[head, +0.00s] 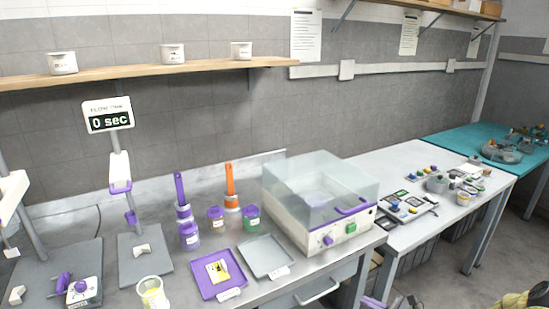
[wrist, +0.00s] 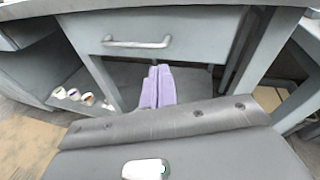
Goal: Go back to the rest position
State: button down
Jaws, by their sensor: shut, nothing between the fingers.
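My gripper (wrist: 159,70) shows in the wrist view as two purple fingers pressed together, with nothing between them. It is in front of the steel bench, below the drawer handle (wrist: 138,43), and apart from any object on the bench top. In the head view I cannot clearly make out the gripper. A brush with a purple handle (head: 180,190) and one with an orange handle (head: 230,180) stand upright towards the back of the bench, away from my gripper.
A machine with a clear lid (head: 320,185) stands at the bench's right. A purple tray (head: 208,285) and a grey tray (head: 268,257) lie in front. A white table (head: 400,165) adjoins on the right. Several small round containers (wrist: 75,95) sit on a lower shelf.

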jog(key=s+a+r+n+g+h+p, duration=0.3)
jog(key=s+a+r+n+g+p, duration=0.2)
jog(key=s+a+r+n+g, duration=0.55)
jog(key=s+a+r+n+h+p, duration=0.2)
jog(key=s+r+n+h, duration=0.1)
jog(key=r+n, duration=0.3)
jog(key=s+a+r+n+t+h+p, duration=0.1)
jog(key=s+r+n+h+p, duration=0.2)
jog(key=r+n, duration=0.4)
jog(key=shift+s+a+r+n+h, duration=0.35)
jog(key=shift+s+n+h, duration=0.2)
jog(key=shift+n+h, duration=0.6)
jog(key=shift+w+t, duration=0.1)
jog(key=shift+t, duration=0.15)
jog(key=shift+s, duration=0.2)
